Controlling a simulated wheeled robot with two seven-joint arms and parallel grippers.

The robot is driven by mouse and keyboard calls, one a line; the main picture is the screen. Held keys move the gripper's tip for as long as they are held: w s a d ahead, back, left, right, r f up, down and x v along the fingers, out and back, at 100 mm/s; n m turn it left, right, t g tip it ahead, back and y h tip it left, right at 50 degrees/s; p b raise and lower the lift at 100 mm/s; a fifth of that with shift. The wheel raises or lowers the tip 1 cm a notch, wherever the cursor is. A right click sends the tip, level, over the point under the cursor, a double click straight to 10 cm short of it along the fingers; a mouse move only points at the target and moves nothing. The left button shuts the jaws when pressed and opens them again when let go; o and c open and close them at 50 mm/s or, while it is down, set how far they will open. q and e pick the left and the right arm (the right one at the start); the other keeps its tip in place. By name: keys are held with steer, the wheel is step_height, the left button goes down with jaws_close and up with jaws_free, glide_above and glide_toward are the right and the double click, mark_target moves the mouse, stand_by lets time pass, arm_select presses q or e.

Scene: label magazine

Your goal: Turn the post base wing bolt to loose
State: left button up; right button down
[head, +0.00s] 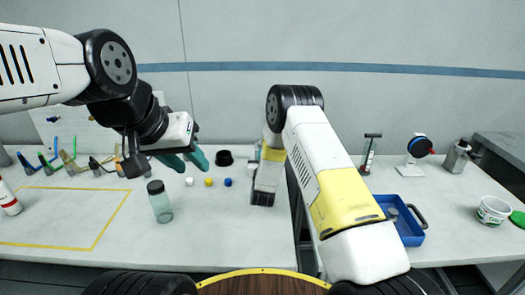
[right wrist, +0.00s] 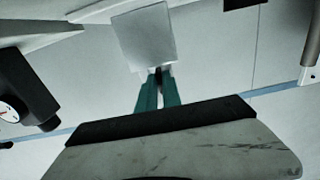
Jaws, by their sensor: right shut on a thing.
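My right gripper's teal fingers (right wrist: 158,76) show in the right wrist view, close together on a small dark piece at their tips. I take this piece for the post base wing bolt (right wrist: 158,71); it is mostly hidden between the fingers, so its turn position cannot be told. A pale square plate (right wrist: 145,38) stands just beyond the fingertips. In the head view my right arm reaches down beyond its elbow, and its fingertips and the bolt cannot be made out. My left gripper (head: 194,167) is open and empty above the table on the left.
A capped clear bottle (head: 160,203) stands below my left gripper on the table (head: 200,240). Small white, yellow and blue caps (head: 208,182) lie near it. A blue tray (head: 408,232), a stand with a blue disc (head: 416,150) and a white tub (head: 492,210) are at right.

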steer(key=shift+s+f, duration=0.1)
steer(key=shift+f, duration=0.05)
stand_by(0.4)
steer(key=c, duration=1.5)
jaws_free()
steer(key=s, duration=0.7)
steer(key=shift+s, duration=0.35)
